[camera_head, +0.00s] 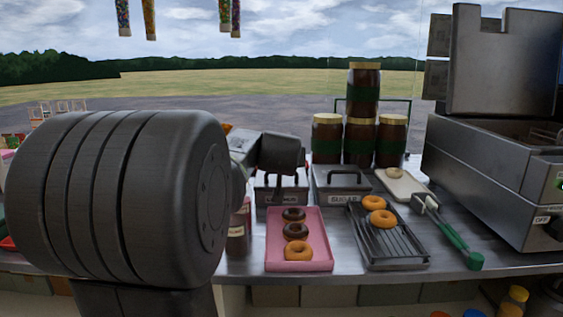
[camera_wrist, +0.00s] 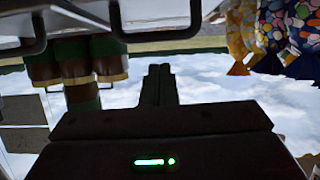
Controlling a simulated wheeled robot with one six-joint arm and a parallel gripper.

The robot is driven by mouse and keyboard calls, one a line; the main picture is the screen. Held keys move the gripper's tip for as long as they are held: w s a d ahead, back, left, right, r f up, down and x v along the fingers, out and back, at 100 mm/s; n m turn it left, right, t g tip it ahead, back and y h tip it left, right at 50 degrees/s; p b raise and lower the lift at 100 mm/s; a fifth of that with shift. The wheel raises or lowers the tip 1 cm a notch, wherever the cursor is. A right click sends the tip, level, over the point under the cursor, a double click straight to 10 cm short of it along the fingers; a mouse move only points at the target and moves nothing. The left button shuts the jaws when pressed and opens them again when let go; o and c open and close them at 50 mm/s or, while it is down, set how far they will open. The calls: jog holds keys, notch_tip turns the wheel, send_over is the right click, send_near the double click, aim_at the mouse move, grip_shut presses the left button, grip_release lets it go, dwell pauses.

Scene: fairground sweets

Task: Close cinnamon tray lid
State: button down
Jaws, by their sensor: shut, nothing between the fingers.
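The cinnamon tray (camera_head: 262,198) is a grey metal tray left of the sugar tray in the head view. Its front label is only partly readable, and my dark wrist hides much of its top. A dark bar handle, likely on its lid, shows at the top of the upside-down wrist view (camera_wrist: 160,34). I cannot tell how far the lid is open. My gripper (camera_wrist: 159,70) is shut and empty, its fingers close to that handle in the picture; contact is unclear. In the head view the fingers are hidden behind my wrist.
The sugar tray (camera_head: 341,180) with a lid handle stands right beside it. Jars (camera_head: 361,137) are stacked behind. A fryer (camera_head: 490,175) stands at right.

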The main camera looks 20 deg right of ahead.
jog(key=s+a+f, duration=0.3)
jog(key=s, duration=0.5)
jog(key=shift+s+a, duration=0.2)
jog(key=shift+a, duration=0.05)
jog(key=shift+w+d+r+b, duration=0.15)
jog(key=shift+w+d+b, duration=0.35)
jog(key=shift+w, duration=0.95)
jog(key=shift+w+d+r+b, duration=0.15)
jog(key=shift+w+d+b, duration=0.2)
jog(key=shift+w+d, duration=0.75)
jog(key=shift+w+d+r+b, duration=0.15)
jog(key=shift+w+d+b, duration=0.2)
jog(key=shift+w, duration=1.45)
jog(key=shift+a, duration=0.1)
jog(key=shift+r, duration=0.15)
